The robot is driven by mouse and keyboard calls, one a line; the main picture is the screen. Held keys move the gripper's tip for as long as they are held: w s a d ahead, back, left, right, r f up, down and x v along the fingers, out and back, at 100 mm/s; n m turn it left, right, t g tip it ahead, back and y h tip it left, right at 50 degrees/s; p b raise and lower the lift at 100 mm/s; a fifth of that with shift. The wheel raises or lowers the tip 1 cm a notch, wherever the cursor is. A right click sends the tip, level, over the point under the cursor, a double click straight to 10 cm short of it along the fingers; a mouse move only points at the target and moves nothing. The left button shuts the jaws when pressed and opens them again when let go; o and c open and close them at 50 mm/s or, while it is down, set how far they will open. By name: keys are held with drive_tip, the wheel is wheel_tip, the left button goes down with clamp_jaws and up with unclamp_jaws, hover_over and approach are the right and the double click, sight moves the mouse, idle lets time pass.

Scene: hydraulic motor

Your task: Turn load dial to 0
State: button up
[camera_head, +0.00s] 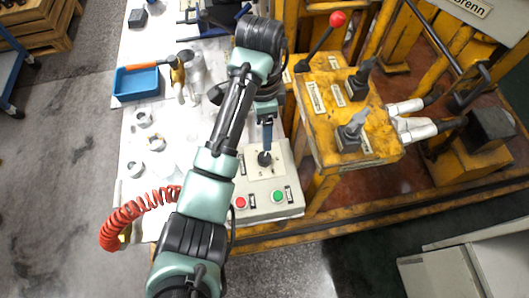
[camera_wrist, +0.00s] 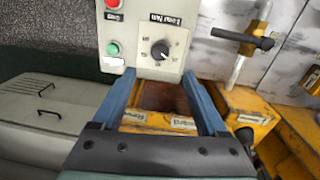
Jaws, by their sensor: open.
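The load dial is a round black knob (camera_wrist: 160,50) on a light grey control box (camera_wrist: 140,68). In the wrist view a pale pointer mark on it points to the lower right; the scale numbers are too small to read. In the head view the dial (camera_head: 264,159) sits on the upper part of the box (camera_head: 263,205). My gripper (camera_wrist: 158,76) is open and empty. Its two blue fingers are spread, with the dial beyond their tips and roughly centred between them. In the head view my gripper (camera_head: 267,143) is just above the dial, partly seen edge-on.
A green button (camera_head: 278,196) and a red button (camera_head: 240,202) are on the same box. A yellow machine block with levers (camera_head: 345,115) stands close on the right. A blue tray (camera_head: 137,84) and a red coiled hose (camera_head: 125,220) are on the left.

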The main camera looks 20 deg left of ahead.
sight(264, 156)
drive_tip(key=f+b, duration=0.2)
drive_tip(key=f, duration=0.1)
drive_tip(key=f+b, duration=0.2)
drive_tip(key=f, duration=0.2)
drive_tip(key=f+b, duration=0.2)
drive_tip(key=f, duration=0.1)
drive_tip(key=shift+s+d+f, duration=0.2)
drive_tip(key=shift+s, duration=0.05)
drive_tip(key=shift+f, duration=0.65)
drive_tip(key=shift+c, duration=0.3)
clamp_jaws()
